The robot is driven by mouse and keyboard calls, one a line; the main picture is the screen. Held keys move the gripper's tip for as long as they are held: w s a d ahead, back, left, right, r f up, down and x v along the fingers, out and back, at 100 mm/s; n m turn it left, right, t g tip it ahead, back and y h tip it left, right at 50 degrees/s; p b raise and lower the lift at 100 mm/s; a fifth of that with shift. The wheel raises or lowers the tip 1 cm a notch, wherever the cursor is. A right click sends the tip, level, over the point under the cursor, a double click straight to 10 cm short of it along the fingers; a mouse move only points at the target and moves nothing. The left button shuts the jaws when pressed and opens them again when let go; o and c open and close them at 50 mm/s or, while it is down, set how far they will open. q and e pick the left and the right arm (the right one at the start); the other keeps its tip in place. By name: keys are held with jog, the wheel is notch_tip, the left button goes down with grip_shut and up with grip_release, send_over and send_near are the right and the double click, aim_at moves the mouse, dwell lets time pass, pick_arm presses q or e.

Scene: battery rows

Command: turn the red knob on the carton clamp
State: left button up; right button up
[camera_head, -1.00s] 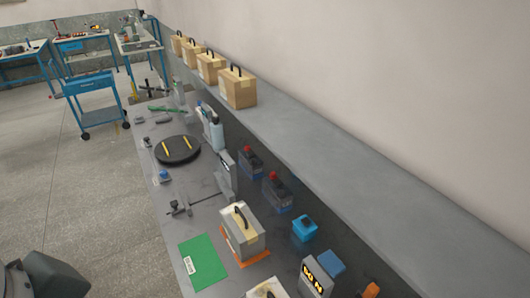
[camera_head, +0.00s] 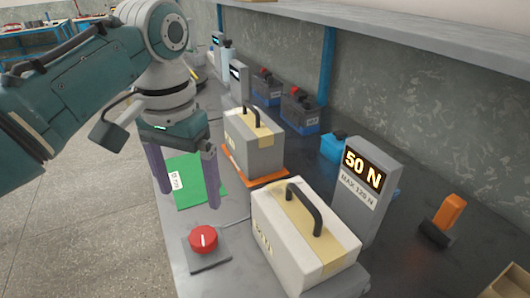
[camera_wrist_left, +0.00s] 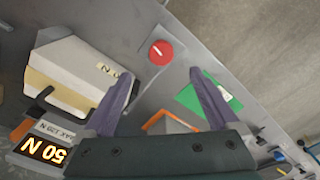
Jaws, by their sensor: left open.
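The red knob (camera_head: 203,239) sits on a grey square base at the front edge of the bench. It has a white pointer line on top. It also shows in the left wrist view (camera_wrist_left: 161,53), beyond and between the fingers. A white carton (camera_head: 305,236) with a beige band and black handle stands right of the knob. Behind it a grey display post (camera_head: 365,185) reads 50 N, max 120 N. My left gripper (camera_head: 187,198) is open and empty, pointing down above the bench, behind the knob and apart from it. My right gripper is not in view.
A second carton (camera_head: 254,142) stands on an orange mat (camera_head: 232,158) behind. A green sheet (camera_head: 188,195) lies under my left gripper. Dark batteries (camera_head: 300,112), a blue box (camera_head: 332,147) and an orange-handled tool (camera_head: 443,220) stand farther right. A shelf (camera_head: 420,35) overhangs the back.

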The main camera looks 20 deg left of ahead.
aim_at(203, 235)
pick_arm(q)
jog(key=f+b, duration=0.1)
jog(key=f, duration=0.3)
jog(key=w+f+b, duration=0.1)
jog(key=f+b, duration=0.1)
jog(key=f, duration=0.2)
jog(key=f+b, duration=0.2)
jog(key=f, duration=0.2)
jog(key=shift+w+a+f, duration=0.1)
jog(key=shift+w+a, duration=0.05)
jog(key=shift+a, duration=0.1)
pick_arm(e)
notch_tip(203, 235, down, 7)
pick_arm(q)
jog(key=c, duration=1.4)
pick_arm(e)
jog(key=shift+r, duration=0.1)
pick_arm(q)
jog(key=shift+p, duration=0.3)
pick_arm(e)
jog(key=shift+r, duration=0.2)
